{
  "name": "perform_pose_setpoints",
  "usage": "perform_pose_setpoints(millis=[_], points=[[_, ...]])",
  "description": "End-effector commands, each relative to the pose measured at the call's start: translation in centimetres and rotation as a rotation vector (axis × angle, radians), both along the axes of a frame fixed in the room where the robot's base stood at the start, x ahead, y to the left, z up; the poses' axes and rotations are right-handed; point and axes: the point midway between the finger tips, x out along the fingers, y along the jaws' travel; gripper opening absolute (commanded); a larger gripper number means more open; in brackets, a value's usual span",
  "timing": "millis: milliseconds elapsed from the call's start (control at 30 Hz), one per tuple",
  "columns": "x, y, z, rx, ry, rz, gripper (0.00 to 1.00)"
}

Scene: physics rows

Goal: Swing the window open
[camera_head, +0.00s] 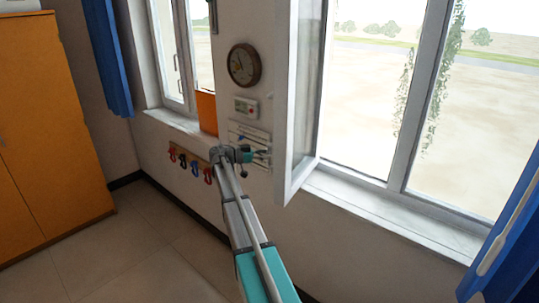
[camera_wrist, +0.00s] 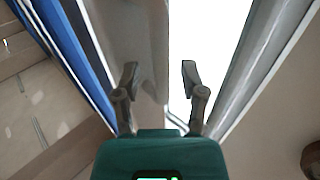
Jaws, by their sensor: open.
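The right-hand window has a white-framed sash (camera_head: 299,110) swung into the room, at an angle to its opening. Its free lower corner hangs over the space in front of the wall. My gripper (camera_head: 258,156) is left of the sash in the head view, apart from it as far as I can tell. In the wrist view my gripper (camera_wrist: 159,72) is open with nothing between its fingers. A bright window opening and a grey-white frame (camera_wrist: 262,65) lie beyond and to the right of the fingers. No handle can be made out on the sash.
A sill (camera_head: 395,212) runs under the opening. A wall clock (camera_head: 244,64), a small panel (camera_head: 246,106) and hooks with coloured items (camera_head: 191,167) are on the wall. Blue curtains (camera_head: 108,55) hang at both sides. An orange cabinet (camera_head: 50,120) stands left; floor before it is clear.

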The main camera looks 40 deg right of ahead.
Motion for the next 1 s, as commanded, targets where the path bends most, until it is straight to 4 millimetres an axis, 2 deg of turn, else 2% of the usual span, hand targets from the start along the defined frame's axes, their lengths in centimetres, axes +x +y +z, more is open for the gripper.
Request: perform_pose_setpoints(millis=[600,800,1000], points=[[5.0,7.5,0.0,0.0,0.0,0.001,0.54],[5.8,8.8,0.0,0.0,0.0,-0.001,0.54],[5.9,9.2,0.0,0.0,0.0,-0.001,0.54]])
